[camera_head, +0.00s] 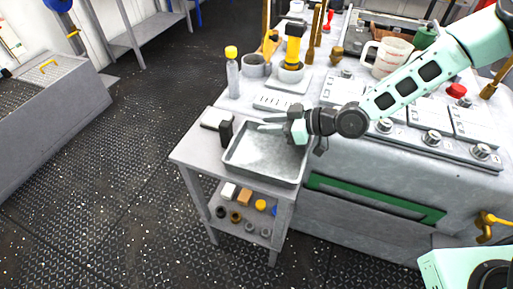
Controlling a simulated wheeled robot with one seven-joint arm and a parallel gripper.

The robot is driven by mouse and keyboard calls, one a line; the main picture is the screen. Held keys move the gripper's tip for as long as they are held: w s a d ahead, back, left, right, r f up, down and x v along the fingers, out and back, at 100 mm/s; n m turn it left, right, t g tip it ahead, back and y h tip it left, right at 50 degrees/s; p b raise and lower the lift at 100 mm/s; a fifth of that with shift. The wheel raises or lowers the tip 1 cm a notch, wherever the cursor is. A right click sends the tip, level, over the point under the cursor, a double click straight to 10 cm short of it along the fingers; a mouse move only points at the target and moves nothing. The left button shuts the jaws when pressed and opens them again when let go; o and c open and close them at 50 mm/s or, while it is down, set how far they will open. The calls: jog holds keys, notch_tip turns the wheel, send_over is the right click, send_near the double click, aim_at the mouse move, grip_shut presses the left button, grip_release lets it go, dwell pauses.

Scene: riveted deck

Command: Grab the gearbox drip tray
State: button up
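The gearbox drip tray appears to be the shallow grey metal tray (256,160) on top of a small grey stand beside the large machine. It looks empty and lies flat, with a raised rim. My gripper (264,124) reaches in from the right, over the tray's far right part. Its pale fingers point left and look spread apart, with nothing between them. I cannot tell how high the fingers are above the tray or whether they touch its rim.
A black upright item (226,133) and a white-topped box (214,118) stand by the tray's left side. A yellow-capped bottle (232,75) and a grey cup (256,65) stand behind. Small parts sit on the lower shelf (226,212).

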grip_shut()
